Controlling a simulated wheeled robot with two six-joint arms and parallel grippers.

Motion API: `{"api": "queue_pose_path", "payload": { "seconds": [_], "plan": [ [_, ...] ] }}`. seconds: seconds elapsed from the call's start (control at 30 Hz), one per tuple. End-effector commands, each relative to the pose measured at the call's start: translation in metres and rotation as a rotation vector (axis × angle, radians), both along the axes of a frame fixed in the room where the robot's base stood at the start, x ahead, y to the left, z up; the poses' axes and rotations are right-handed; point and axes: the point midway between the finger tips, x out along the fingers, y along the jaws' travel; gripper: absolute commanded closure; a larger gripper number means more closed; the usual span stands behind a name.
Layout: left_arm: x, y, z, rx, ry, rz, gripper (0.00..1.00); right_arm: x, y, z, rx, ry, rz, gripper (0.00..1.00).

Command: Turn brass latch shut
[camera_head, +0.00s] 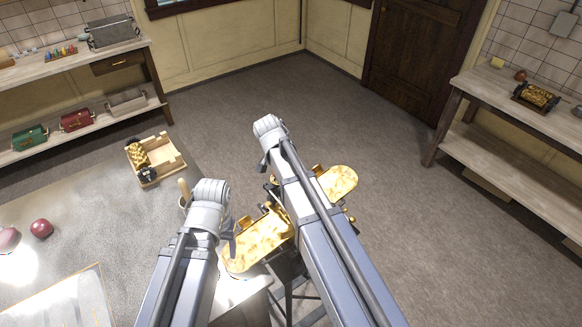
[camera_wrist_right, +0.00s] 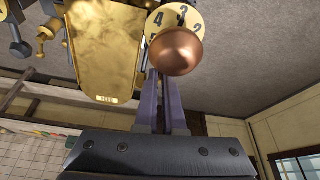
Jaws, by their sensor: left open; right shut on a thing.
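A brass machine with a golden tray (camera_head: 258,240) on the left and a rounded golden plate (camera_head: 338,182) on the right stands under my arms. In the right wrist view my right gripper (camera_wrist_right: 163,78) is shut on a round copper knob (camera_wrist_right: 177,50) in front of a numbered dial (camera_wrist_right: 158,22). A brass plate with a small label (camera_wrist_right: 105,55) hangs beside it. Several brass fittings (camera_wrist_right: 45,32) show at the upper left; I cannot tell which is the latch. My left gripper (camera_head: 231,236) is open beside the golden tray, partly hidden by its wrist.
A wooden tray (camera_head: 172,170) holding a small brass roller piece (camera_head: 137,152) sits on the grey table at left. A bench (camera_head: 515,108) with another brass machine (camera_head: 536,96) stands at right. The floor beyond is clear.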

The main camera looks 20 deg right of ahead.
Motion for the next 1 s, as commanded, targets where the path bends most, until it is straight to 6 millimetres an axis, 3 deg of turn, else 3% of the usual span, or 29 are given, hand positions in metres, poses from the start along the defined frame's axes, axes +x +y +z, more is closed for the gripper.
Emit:
{"api": "queue_pose_path", "payload": {
  "seconds": [0.4, 0.97, 1.0],
  "plan": [
    [0.0, 0.0, -0.0001, 0.0, 0.0, 0.0, 0.37, 0.0003, 0.001, -0.0004, 0.003, 0.001, -0.167, 1.0],
    [0.0, 0.0, -0.0002, 0.0, 0.0, 0.0, 0.37, -0.0007, 0.001, -0.0006, 0.003, 0.002, -0.189, 1.0],
    [0.0, 0.0, -0.0002, 0.0, 0.0, 0.0, 0.37, -0.0006, 0.0009, -0.0006, 0.003, 0.002, -0.189, 0.89]
  ]
}}
